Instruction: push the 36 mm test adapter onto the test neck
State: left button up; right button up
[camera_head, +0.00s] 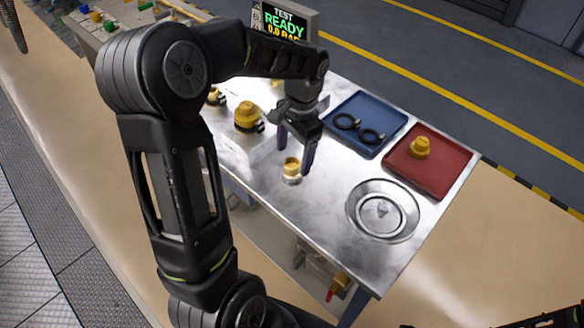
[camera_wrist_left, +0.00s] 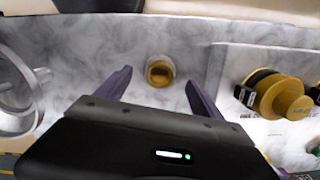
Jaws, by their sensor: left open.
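A short brass-coloured neck (camera_head: 291,170), which looks like the test neck, stands upright on the metal bench. In the left wrist view the neck (camera_wrist_left: 160,71) shows a dark round opening. My left gripper (camera_head: 296,150) is open and empty, just above and behind the neck, with no contact visible. Its fingers (camera_wrist_left: 158,86) spread either side of the neck in the left wrist view. Yellow adapters with black parts (camera_head: 248,117) stand left of the gripper; one (camera_wrist_left: 281,96) shows large in the wrist view. Another yellow adapter (camera_head: 420,147) sits in the red tray. I cannot read which is 36 mm.
A blue tray (camera_head: 366,147) holds two black rings. The red tray (camera_head: 436,183) lies to its right. A round metal dish (camera_head: 383,210) is at the front right. A screen (camera_head: 284,22) reading TEST READY stands behind. Bare bench surrounds the neck.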

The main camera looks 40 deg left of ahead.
aim_at(292, 162)
pick_arm(q)
jog(key=shift+s+a+f+p, duration=0.1)
jog(key=shift+s+f+p, duration=0.1)
jog(key=shift+f, duration=0.8)
jog(key=shift+s+f+p, duration=0.1)
jog(key=shift+f+p, duration=0.05)
jog(key=shift+f, duration=0.8)
jog(key=c, duration=1.6)
